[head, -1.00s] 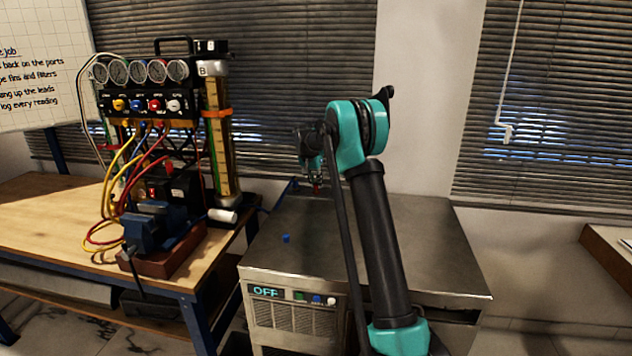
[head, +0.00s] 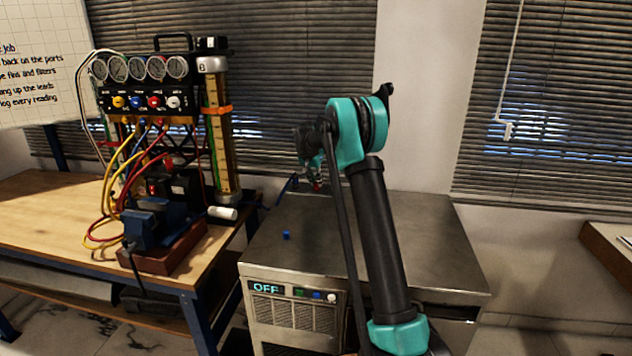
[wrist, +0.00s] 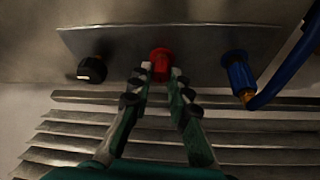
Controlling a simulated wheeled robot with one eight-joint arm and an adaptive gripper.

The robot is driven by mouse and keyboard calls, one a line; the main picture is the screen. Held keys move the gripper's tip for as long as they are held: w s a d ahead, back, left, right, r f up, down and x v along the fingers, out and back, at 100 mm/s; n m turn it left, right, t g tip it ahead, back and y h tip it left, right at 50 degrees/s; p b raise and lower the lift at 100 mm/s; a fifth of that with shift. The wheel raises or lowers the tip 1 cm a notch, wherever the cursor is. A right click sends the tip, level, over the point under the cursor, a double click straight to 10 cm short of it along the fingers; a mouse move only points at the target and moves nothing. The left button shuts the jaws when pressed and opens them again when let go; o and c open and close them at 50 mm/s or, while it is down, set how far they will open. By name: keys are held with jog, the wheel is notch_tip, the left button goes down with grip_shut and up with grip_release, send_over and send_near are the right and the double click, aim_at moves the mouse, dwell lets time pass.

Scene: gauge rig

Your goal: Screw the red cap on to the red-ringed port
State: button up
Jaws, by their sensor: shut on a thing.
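In the wrist view the red cap (wrist: 160,60) is between the fingertips of my gripper (wrist: 159,82), which is shut on it. The cap is in front of or against a metal plate (wrist: 118,48), between a black knob-like part and a blue fitting. I cannot tell whether it touches the port or is threaded on. The red-ringed port cannot be made out, hidden by the cap if it is there.
The black part (wrist: 92,69) is left of the cap; the blue fitting (wrist: 238,76) with its blue hose (wrist: 285,78) is close on the right. Metal fins (wrist: 70,142) lie below. A blue cap (head: 286,235) sits on the otherwise clear cabinet top (head: 410,250). The gauge rig (head: 150,100) stands left.

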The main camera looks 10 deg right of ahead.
dwell(0.6)
jog(key=m+g, duration=0.1)
jog(key=m, duration=0.2)
jog(key=shift+h, duration=0.4)
jog(key=shift+m+g, duration=0.3)
jog(key=shift+m, duration=0.8)
jog(key=shift+h, duration=0.3)
jog(key=shift+o, duration=0.2)
jog(key=m, duration=0.2)
jog(key=shift+m+g, duration=0.4)
jog(key=shift+m+g+h, duration=0.3)
jog(key=shift+m, duration=0.2)
grip_shut()
jog(key=shift+m, duration=0.8)
jog(key=shift+g, duration=0.3)
